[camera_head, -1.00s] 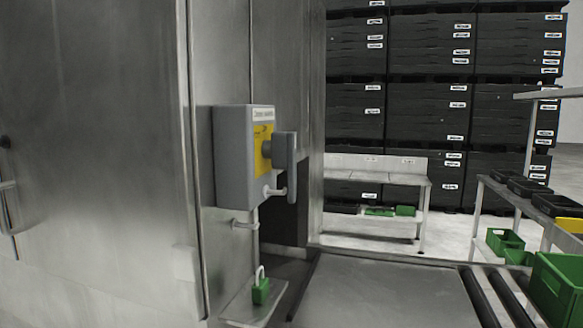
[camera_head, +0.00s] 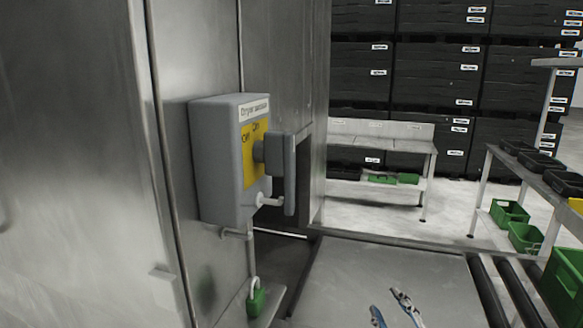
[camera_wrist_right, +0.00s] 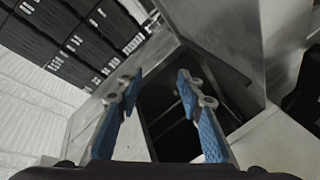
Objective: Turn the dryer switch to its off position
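The dryer switch is a grey box (camera_head: 222,165) on the steel machine wall, with a yellow plate (camera_head: 249,152) on its face. A dark grey handle (camera_head: 289,172) stands out from the plate and hangs roughly upright. My right gripper (camera_head: 388,303) is at the bottom edge of the head view, below and right of the switch and apart from it. In the right wrist view my right gripper (camera_wrist_right: 157,85) has its two blue fingers spread with nothing between them. The switch cannot be made out in the wrist view. My left gripper is not in view.
A green padlock (camera_head: 257,302) stands on a small ledge below the switch. A flat grey surface and rollers (camera_head: 497,290) lie to the right. A cart with green crates (camera_head: 508,213) stands at the right. Black stacked crates (camera_head: 432,75) fill the back.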

